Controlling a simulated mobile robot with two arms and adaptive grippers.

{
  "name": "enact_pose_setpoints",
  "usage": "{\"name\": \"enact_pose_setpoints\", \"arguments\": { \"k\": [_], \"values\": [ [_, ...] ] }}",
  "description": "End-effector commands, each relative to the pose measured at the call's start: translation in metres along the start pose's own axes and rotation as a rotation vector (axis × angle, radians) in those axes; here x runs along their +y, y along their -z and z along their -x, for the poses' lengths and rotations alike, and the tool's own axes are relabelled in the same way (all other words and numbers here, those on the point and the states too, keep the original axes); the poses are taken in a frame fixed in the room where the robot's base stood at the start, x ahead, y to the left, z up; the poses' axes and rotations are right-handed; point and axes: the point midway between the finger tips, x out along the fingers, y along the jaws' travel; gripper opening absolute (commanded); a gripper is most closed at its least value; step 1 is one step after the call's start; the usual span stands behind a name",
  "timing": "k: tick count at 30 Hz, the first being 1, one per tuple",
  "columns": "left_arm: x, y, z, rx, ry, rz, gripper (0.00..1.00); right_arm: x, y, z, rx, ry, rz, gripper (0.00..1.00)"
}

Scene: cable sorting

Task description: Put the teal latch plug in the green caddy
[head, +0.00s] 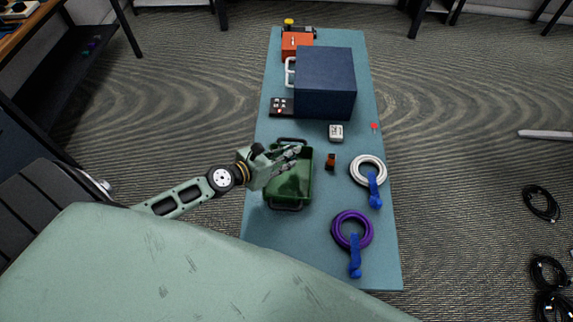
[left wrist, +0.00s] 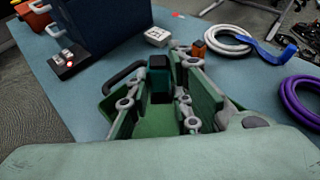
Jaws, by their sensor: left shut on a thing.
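The green caddy (head: 296,190) stands on the teal-blue table with its black handles at both ends. It also shows in the left wrist view (left wrist: 158,130), below my gripper. My left gripper (head: 293,153) is over the caddy's far part. It is shut on the teal latch plug (left wrist: 160,85), a dark block with a teal face, held between the fingers above the caddy's floor. The fingers hide the plug in the head view. I cannot tell whether the plug touches the caddy. My right gripper is not in view.
An orange-brown plug (head: 330,161) and a white box (head: 336,132) lie near the caddy. White (head: 354,171) and purple (head: 338,222) cable coils with blue straps lie to the right. A large navy box (head: 325,85) stands behind. The table's near left corner is clear.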

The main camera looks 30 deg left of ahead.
Motion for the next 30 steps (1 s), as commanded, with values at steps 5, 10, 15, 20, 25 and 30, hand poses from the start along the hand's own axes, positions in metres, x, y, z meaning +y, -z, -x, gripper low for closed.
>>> {"name": "enact_pose_setpoints", "arguments": {
  "k": [5, 10, 15, 20, 25, 30],
  "values": [
    [0.015, 0.006, -0.017, -0.001, 0.000, -0.001, 0.00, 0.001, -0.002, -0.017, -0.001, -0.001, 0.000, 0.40],
    [0.017, 0.016, -0.021, 0.001, 0.001, 0.001, 0.00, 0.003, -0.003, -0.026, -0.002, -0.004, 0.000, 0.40],
    [0.018, 0.040, -0.031, 0.001, 0.000, 0.002, 0.00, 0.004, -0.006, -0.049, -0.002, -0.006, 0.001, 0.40],
    [0.018, 0.043, -0.033, -0.001, 0.000, -0.001, 0.00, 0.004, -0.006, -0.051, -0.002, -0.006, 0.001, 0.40],
    [0.018, 0.042, -0.032, 0.000, 0.000, -0.001, 0.00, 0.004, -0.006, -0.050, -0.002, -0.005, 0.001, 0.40],
    [0.018, 0.047, -0.034, 0.000, 0.001, 0.000, 0.00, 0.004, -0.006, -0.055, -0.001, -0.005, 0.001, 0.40]
  ]
}}
